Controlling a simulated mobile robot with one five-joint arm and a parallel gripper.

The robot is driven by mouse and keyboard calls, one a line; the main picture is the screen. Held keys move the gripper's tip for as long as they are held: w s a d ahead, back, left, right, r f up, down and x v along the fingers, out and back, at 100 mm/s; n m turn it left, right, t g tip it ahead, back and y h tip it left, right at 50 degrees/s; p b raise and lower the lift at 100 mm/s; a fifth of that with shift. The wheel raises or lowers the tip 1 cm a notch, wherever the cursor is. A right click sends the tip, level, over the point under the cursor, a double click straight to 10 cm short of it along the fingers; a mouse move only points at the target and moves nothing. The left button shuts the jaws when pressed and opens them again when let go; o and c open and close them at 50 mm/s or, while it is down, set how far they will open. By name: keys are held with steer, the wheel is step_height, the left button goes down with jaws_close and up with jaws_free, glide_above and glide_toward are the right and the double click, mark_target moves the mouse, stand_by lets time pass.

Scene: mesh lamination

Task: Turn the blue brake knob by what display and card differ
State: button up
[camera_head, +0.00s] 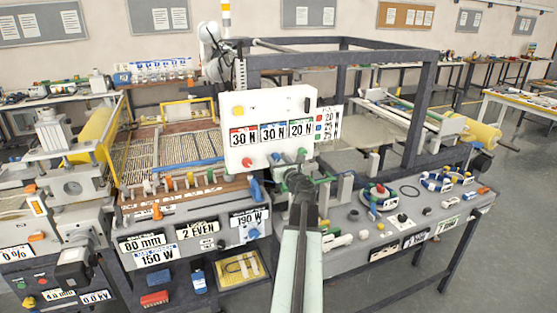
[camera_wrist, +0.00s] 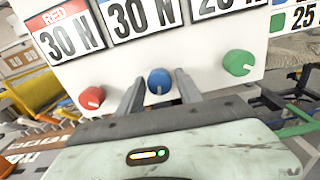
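The white panel (camera_head: 270,105) carries displays reading 30 N, 30 N and 20 N, with red, blue and green labels. Below them are the red knob (camera_wrist: 92,97), the blue brake knob (camera_wrist: 159,81) and the green knob (camera_wrist: 239,63). A card (camera_head: 328,123) at the panel's right edge has coloured squares and numbers. In the wrist view its green row reads 25; the rows above are cut off, and in the head view they are too small to read surely. My gripper (camera_wrist: 160,92) is open, one finger on each side of the blue knob, with visible gaps.
The panel hangs from a dark frame (camera_head: 345,57) above the machine bench. The right bench (camera_head: 350,240) holds loose parts and cable coils. Signs reading 80 mm, 150 W and 190 W (camera_head: 250,219) are on the left bench's front. Open floor (camera_head: 515,240) lies at right.

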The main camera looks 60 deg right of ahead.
jaws_close()
steer(key=shift+d+r, duration=0.1)
steer(key=shift+n, duration=0.5)
steer(key=n, duration=0.6)
steer(key=shift+a+f, duration=0.2)
steer(key=shift+n, duration=0.3)
steer(key=shift+o, duration=2.2)
jaws_free()
